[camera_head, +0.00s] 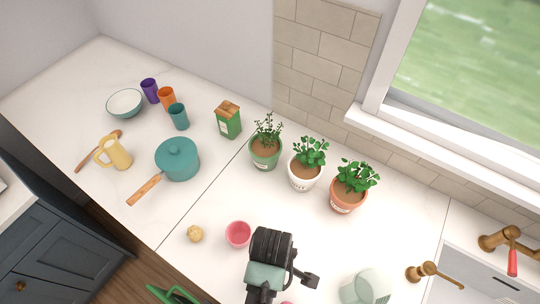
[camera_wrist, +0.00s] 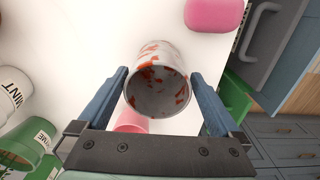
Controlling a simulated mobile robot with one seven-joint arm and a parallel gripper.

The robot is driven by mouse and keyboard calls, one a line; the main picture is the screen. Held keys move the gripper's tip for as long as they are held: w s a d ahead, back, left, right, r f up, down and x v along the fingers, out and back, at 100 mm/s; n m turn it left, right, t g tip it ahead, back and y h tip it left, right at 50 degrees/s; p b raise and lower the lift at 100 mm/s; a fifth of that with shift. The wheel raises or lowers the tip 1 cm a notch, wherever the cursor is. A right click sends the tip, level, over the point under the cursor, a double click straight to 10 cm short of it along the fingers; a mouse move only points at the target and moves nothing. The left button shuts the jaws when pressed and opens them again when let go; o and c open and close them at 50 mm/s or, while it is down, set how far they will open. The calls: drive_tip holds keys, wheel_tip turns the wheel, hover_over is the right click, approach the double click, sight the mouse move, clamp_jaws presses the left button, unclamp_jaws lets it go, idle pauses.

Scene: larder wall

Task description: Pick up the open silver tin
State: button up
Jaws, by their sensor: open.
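The open silver tin (camera_wrist: 157,84) shows in the wrist view, grey inside with red smears, its mouth facing the camera. My gripper (camera_wrist: 160,74) is open, with one blue-grey finger on either side of the tin. The left finger is close to the tin's side and a small gap shows at the right; I cannot tell whether either touches. In the head view my dark arm end (camera_head: 270,250) is over the front of the counter, and the tin is not visible there.
A pink cup (camera_head: 237,233) stands close by; a pink object (camera_wrist: 215,13) lies beyond the tin. Potted herbs (camera_head: 303,171) stand behind. A pale green vessel (camera_head: 366,288) is right of my arm.

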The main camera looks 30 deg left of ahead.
drive_tip(key=shift+w+a+f+p, duration=0.1)
drive_tip(key=shift+f+p, duration=0.1)
drive_tip(key=shift+f, duration=0.9)
drive_tip(key=shift+a+f+p, duration=0.1)
drive_tip(key=shift+f+p, duration=0.05)
drive_tip(key=shift+f, duration=0.9)
drive_tip(key=shift+c, duration=0.3)
drive_tip(key=c, duration=1)
